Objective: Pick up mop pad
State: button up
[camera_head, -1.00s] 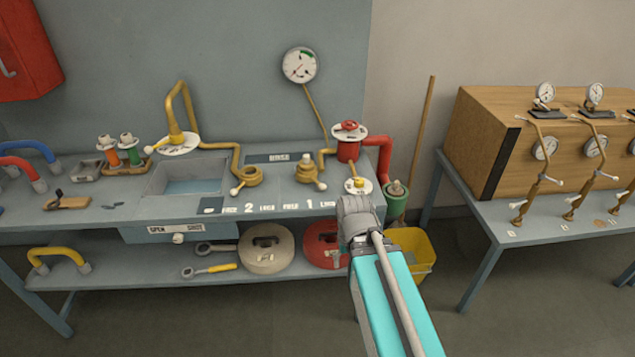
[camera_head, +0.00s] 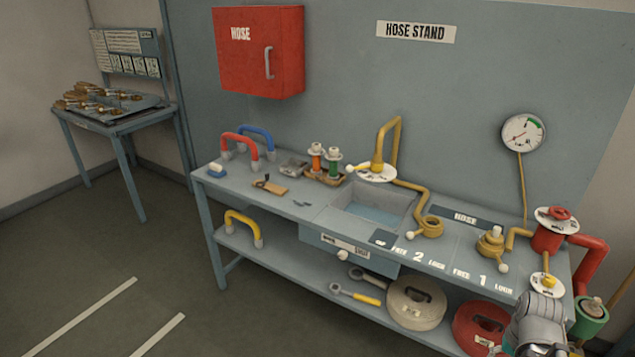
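I cannot make out a mop pad for certain. A dark flat piece (camera_head: 384,238) lies at the front edge of the sink. Which of these, if either, is the mop pad I cannot tell. A grey joint of my arm shows at the bottom right, in front of the bench's right end. My gripper's fingers do not show.
The grey-blue bench (camera_head: 305,213) holds a sink (camera_head: 372,205), valves and pipes. Its lower shelf carries a yellow handle (camera_head: 243,224), wrenches and round hose reels (camera_head: 416,303). A red hose cabinet (camera_head: 260,50) hangs above. Open floor lies left, with a small table (camera_head: 120,118) beyond.

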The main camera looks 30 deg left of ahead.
aim_at(216, 171)
jog(key=u, duration=1.75)
